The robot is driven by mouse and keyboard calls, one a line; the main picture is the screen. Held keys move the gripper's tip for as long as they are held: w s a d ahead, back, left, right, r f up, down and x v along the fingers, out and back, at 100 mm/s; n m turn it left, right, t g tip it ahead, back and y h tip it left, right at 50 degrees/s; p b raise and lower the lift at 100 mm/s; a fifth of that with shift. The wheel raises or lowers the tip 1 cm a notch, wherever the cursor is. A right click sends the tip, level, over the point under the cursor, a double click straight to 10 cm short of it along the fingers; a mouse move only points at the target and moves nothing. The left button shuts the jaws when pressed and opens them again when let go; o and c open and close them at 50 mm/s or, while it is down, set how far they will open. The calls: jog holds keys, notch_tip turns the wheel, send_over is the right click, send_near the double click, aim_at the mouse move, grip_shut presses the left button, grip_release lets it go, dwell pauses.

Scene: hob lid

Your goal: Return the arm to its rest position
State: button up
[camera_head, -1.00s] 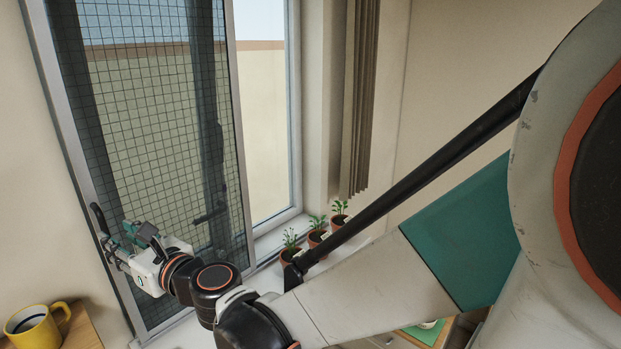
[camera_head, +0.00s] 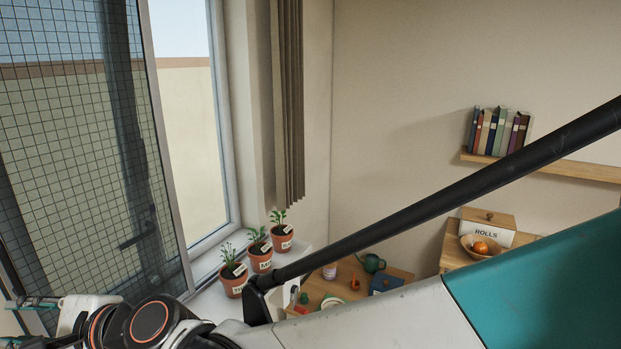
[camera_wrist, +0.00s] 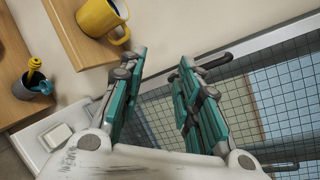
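My gripper (camera_wrist: 160,105) shows in the wrist view with its two teal fingers apart and nothing between them. In the head view my gripper (camera_head: 35,303) is at the lower left edge, in front of the screened window (camera_head: 75,150), and only part of it shows. In the wrist view the screen (camera_wrist: 265,95) and a dark handle (camera_wrist: 216,61) lie beyond and to the right of the fingers. I cannot tell whether a finger touches the handle.
Three potted plants (camera_head: 260,258) stand on the sill beside my arm. A low table (camera_head: 330,290) holds several small items. A shelf (camera_head: 560,168) carries books. In the wrist view a yellow mug (camera_wrist: 103,18) stands on a wooden surface (camera_wrist: 70,40) near the fingers.

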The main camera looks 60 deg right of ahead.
jog(key=s+f+n+g+h+b, duration=0.1)
jog(key=s+f+n+g+b, duration=0.3)
jog(key=s+f+n, duration=0.5)
jog(key=s+d+f+n+g+h+b, duration=0.3)
jog(key=s+d+f+n+h, duration=0.2)
jog(key=n, duration=0.8)
jog(key=s+d+f, duration=0.1)
jog(key=d+f, duration=0.2)
jog(key=d, duration=0.1)
jog(key=shift+f+g, duration=0.35)
jog(key=shift+g, duration=0.05)
jog(key=shift+s+d, duration=0.1)
